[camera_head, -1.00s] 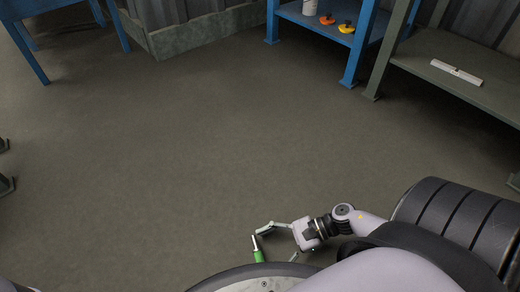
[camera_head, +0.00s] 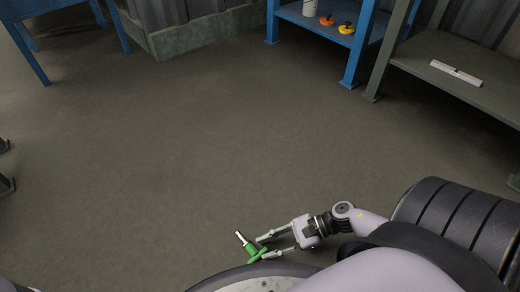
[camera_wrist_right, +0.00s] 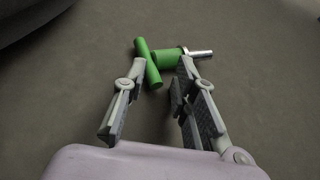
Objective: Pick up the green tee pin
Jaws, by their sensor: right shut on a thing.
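The green tee pin (camera_head: 249,247) has a green crossbar, a green stem and a bright metal tip. In the head view it is at the bottom centre, tilted, with its metal tip pointing up and left. My right gripper (camera_head: 260,248) is shut on the green tee pin, with its fingers on either side of the green part. In the right wrist view, the tee pin (camera_wrist_right: 148,62) shows at the fingertips, its metal tip pointing right past the right finger. My left gripper is not in view.
A blue shelf (camera_head: 310,18) at the back holds an orange thing (camera_head: 327,20) and a yellow thing (camera_head: 346,28). A grey-green bench (camera_head: 490,92) at the right carries a white bar (camera_head: 456,72). The middle floor (camera_head: 180,150) is clear.

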